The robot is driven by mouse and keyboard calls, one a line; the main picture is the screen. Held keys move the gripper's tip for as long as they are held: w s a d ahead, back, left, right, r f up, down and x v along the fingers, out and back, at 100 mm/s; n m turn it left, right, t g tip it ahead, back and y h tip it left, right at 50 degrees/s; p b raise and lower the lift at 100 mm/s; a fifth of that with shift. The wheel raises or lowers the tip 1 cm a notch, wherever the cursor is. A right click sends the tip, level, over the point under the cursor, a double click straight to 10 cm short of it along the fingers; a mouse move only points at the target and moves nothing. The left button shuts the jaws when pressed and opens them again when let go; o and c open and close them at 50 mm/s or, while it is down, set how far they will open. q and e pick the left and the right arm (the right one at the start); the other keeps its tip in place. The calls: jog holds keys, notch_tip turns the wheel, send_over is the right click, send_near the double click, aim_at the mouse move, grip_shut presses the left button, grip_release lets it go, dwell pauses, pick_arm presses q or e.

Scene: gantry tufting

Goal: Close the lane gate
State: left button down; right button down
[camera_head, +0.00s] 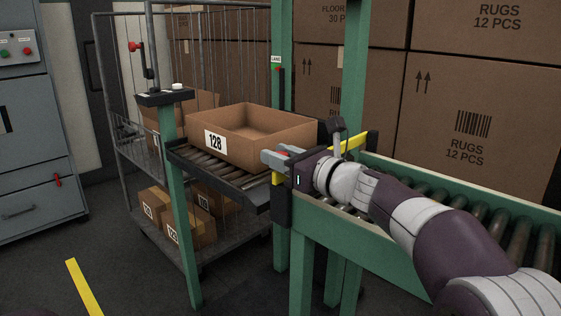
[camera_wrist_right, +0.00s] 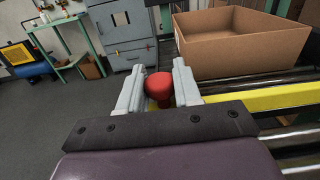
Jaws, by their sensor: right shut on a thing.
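The lane gate shows as a yellow bar (camera_head: 354,143) by the near end of the roller lane, partly hidden behind my right wrist. In the right wrist view the yellow bar (camera_wrist_right: 245,101) runs to the right from a red knob (camera_wrist_right: 159,86). My right gripper (camera_head: 273,157) is shut on the red knob, with one pale finger on each side of it in the wrist view (camera_wrist_right: 158,78). Most of the knob is hidden by the gripper in the head view. My left gripper is not in view.
An open carton marked 128 (camera_head: 215,143) sits on a short roller shelf (camera_head: 200,166) just beyond the gripper. A green post (camera_head: 353,70) stands close to my right wrist. A wire cage cart (camera_head: 125,110) stands at left. Large rug cartons (camera_head: 455,120) are stacked behind the roller lane.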

jog(key=shift+f, duration=0.65)
jog(key=c, duration=0.8)
grip_release()
jog(key=shift+r, duration=0.2)
jog(key=shift+s+d, duration=0.1)
jog(key=shift+s+d+r, duration=0.1)
jog(key=shift+s+d, duration=0.15)
jog(key=p+v, duration=0.2)
jog(key=v, duration=0.9)
jog(key=shift+s+d, duration=0.25)
jog(key=shift+s, duration=0.1)
